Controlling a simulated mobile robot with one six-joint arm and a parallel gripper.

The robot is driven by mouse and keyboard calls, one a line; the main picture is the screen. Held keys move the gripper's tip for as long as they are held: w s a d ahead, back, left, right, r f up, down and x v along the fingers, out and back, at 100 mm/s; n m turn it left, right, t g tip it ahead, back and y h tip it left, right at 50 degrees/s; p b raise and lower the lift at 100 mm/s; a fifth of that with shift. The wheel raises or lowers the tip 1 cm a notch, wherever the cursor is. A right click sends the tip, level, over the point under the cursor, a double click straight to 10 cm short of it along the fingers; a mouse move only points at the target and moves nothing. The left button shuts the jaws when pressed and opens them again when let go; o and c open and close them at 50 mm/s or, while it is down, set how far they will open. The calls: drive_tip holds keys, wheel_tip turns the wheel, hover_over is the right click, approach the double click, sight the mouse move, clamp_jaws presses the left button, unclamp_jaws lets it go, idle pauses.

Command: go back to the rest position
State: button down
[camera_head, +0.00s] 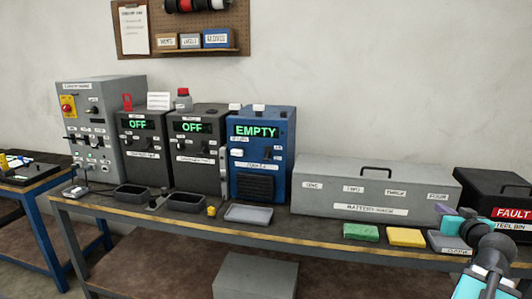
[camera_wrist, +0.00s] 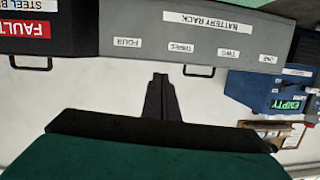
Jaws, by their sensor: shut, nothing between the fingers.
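My gripper (camera_wrist: 160,78) shows in the wrist view as two dark fingers lying together, with nothing between them. The wrist view is upside down, and the fingers stand in front of a pale wall, close in the picture to the grey battery rack (camera_wrist: 205,32). In the head view, my teal and dark arm is at the lower right, in front of the right end of the battery rack (camera_head: 375,180).
The bench (camera_head: 300,240) carries a blue unit reading EMPTY (camera_head: 262,150), two dark units reading OFF, and a grey cabinet (camera_head: 100,120). Shallow trays, a green sponge (camera_head: 361,232) and a yellow sponge (camera_head: 406,237) lie along its front. A black FAULT bin (camera_head: 490,195) stands at the right.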

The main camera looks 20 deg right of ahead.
drive_tip(key=w+a+f+g+y, duration=0.1)
drive_tip(key=w+a+f+y, duration=0.1)
drive_tip(key=w+a+f, duration=0.3)
drive_tip(key=w+a+f+y, duration=0.1)
drive_tip(key=w+a+f, duration=0.2)
drive_tip(key=f, duration=0.4)
drive_tip(key=w+a+f+n+g+y, duration=0.3)
drive_tip(key=a+f+g+y, duration=0.35)
drive_tip(key=a+f, duration=2.15)
drive_tip(key=s+a+f+n+g+p, duration=0.1)
drive_tip(key=s+a+f+g, duration=0.2)
drive_tip(key=s+a+f, duration=0.35)
drive_tip(key=s+a+f+g, duration=0.3)
drive_tip(key=s+a+f, duration=0.1)
drive_tip(key=a+f, duration=0.45)
drive_tip(key=s+a+f+n+g+h, duration=0.1)
drive_tip(key=s+a+f+g, duration=0.1)
drive_tip(key=s, duration=0.7)
drive_tip(key=s+a+f+n+g+h, duration=0.1)
drive_tip(key=s+a+f+g, duration=0.2)
drive_tip(key=s+f, duration=0.4)
drive_tip(key=shift+s+a+g+p, duration=0.4)
drive_tip(key=shift+s+a, duration=0.45)
drive_tip(key=shift+s, duration=0.25)
drive_tip(key=shift+h, duration=0.25)
